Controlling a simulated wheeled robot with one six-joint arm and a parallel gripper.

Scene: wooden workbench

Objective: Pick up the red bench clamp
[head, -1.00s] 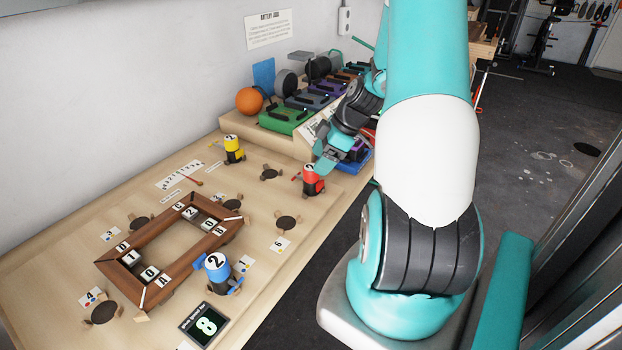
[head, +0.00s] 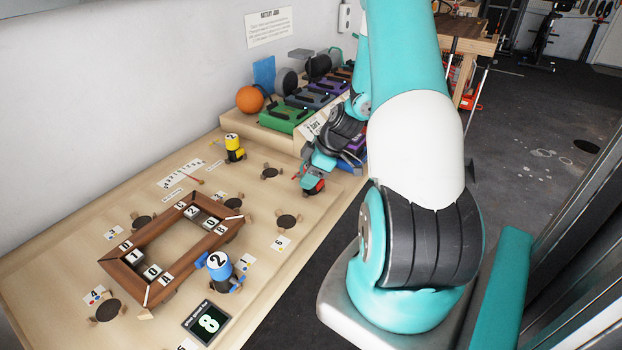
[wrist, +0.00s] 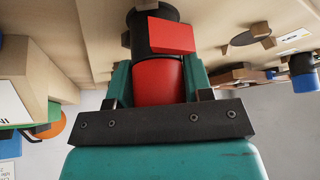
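The red bench clamp (head: 314,187) stands on the wooden bench, a red-and-black rounded piece partly covered by my gripper in the head view. My gripper (head: 312,178) is down at it, its teal fingers around its body. In the wrist view the clamp's red body (wrist: 158,82) sits between the two fingers of my gripper (wrist: 160,70), with its black part and a red block beyond. No clear gap shows on either side, but I cannot tell whether the fingers press on it.
A yellow piece (head: 233,148) and a blue piece (head: 219,267) stand on the bench. A brown wooden frame (head: 130,267) with number tiles lies left of the blue piece. Coloured battery boxes, including a green one (head: 287,119), stand on the raised shelf behind. Bare bench lies between.

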